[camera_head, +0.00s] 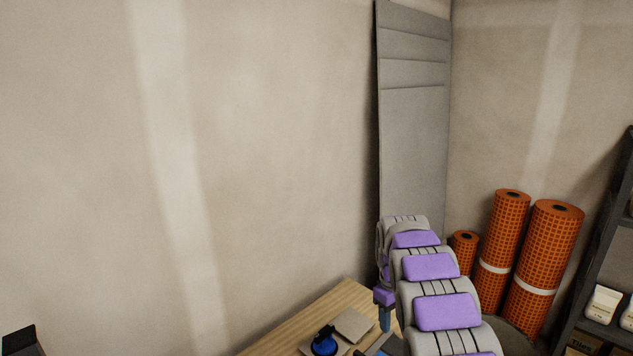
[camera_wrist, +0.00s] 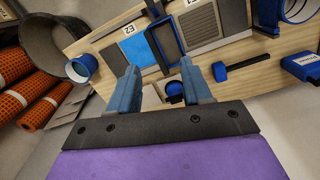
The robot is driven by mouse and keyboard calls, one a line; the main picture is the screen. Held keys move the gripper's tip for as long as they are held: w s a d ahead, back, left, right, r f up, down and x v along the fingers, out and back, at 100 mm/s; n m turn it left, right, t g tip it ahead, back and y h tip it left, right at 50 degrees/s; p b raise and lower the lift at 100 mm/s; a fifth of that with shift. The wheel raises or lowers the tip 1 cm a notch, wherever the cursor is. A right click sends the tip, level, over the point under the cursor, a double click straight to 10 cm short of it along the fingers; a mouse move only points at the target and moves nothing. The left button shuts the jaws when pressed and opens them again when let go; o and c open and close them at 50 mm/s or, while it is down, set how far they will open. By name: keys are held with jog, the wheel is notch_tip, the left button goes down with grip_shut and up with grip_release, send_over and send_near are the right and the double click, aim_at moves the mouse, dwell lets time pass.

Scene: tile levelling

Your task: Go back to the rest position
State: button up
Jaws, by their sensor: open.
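My gripper (camera_wrist: 160,88) shows in the wrist view with its two blue fingers apart and nothing between them. It hangs over a wooden workbench (camera_wrist: 262,80). In the head view my arm reaches out over the right end of the workbench (camera_head: 290,322), and one blue finger of the gripper points down there. A blue suction-cup tool (camera_head: 324,341) sits on the bench beside a beige tile (camera_head: 354,325).
The wrist view shows a blue tape roll (camera_wrist: 82,68), a dark bucket (camera_wrist: 55,45) and a blue-framed tray (camera_wrist: 160,40). Orange rolls (camera_head: 540,262) stand in the right corner near a dark shelf (camera_head: 610,225). A grey panel (camera_head: 412,130) leans on the wall.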

jog(key=s+a+r+m, duration=0.15)
jog(key=s+r, duration=0.35)
jog(key=s, duration=0.6)
jog(key=s+a+r+m, duration=0.15)
jog(key=s+r, duration=0.35)
jog(key=s, duration=0.7)
jog(key=s+a+f+m, duration=0.1)
jog(key=s, duration=1.1)
jog(key=s+a+f+m+g, duration=0.1)
jog(key=s+a+m, duration=0.1)
jog(key=s, duration=1.1)
jog(key=shift+f+y, duration=0.3)
jog(key=shift+y, duration=0.1)
jog(key=shift+w, duration=0.1)
